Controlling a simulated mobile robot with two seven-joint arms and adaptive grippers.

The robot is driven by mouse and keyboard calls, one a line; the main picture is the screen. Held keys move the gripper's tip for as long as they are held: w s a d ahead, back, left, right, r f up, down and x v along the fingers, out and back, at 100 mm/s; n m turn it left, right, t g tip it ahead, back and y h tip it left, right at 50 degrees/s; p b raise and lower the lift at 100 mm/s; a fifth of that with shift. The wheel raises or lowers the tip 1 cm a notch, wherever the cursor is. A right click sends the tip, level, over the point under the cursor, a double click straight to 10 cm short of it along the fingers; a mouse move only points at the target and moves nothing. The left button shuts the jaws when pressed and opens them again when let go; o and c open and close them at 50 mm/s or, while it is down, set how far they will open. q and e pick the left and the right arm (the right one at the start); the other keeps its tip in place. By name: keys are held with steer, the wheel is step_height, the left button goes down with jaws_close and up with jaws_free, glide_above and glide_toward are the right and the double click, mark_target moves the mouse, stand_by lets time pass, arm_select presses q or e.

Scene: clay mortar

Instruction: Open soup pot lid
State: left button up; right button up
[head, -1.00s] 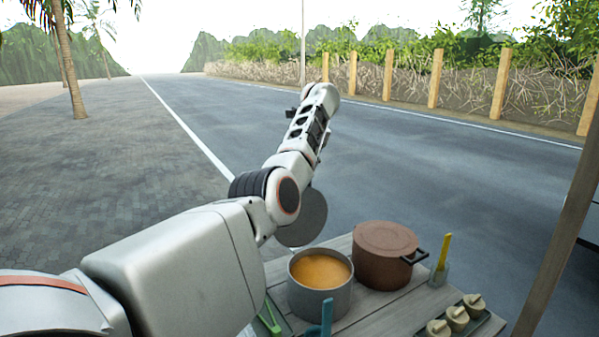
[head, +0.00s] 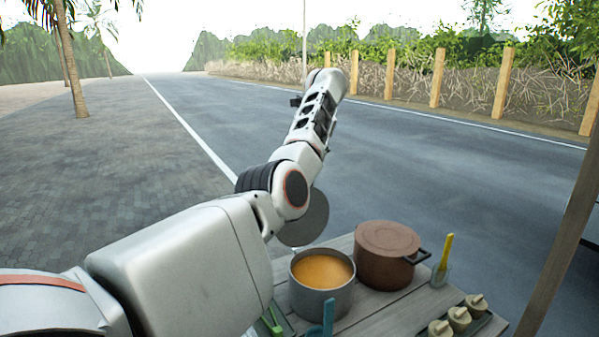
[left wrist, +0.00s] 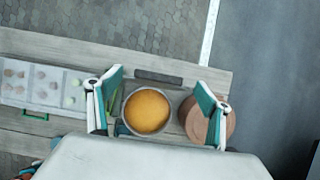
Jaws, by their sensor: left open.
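The grey soup pot (head: 325,303) stands uncovered on the wooden table, full of orange soup. It also shows in the left wrist view (left wrist: 146,111). A dark grey round lid-like disc (head: 308,226) seems to stand upright behind it at the table's far edge, partly hidden by my left arm. In the left wrist view a dark bar (left wrist: 158,77) there looks like this disc seen edge-on. My left gripper (left wrist: 161,90) is open and empty, its fingers spread above the pot, which shows between them. Its fingers cannot be made out in the head view. My right gripper is out of view.
A brown lidded pot (head: 385,268) stands right of the soup pot. Beyond it are a yellow-handled utensil (head: 446,250) in a glass and small lidded jars (head: 459,318). A tray of food (left wrist: 45,85) lies left. A wooden post (head: 560,230) rises at right.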

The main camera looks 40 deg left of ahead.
arm_select(q)
steer(key=v, duration=0.8)
steer(key=shift+f, duration=0.15)
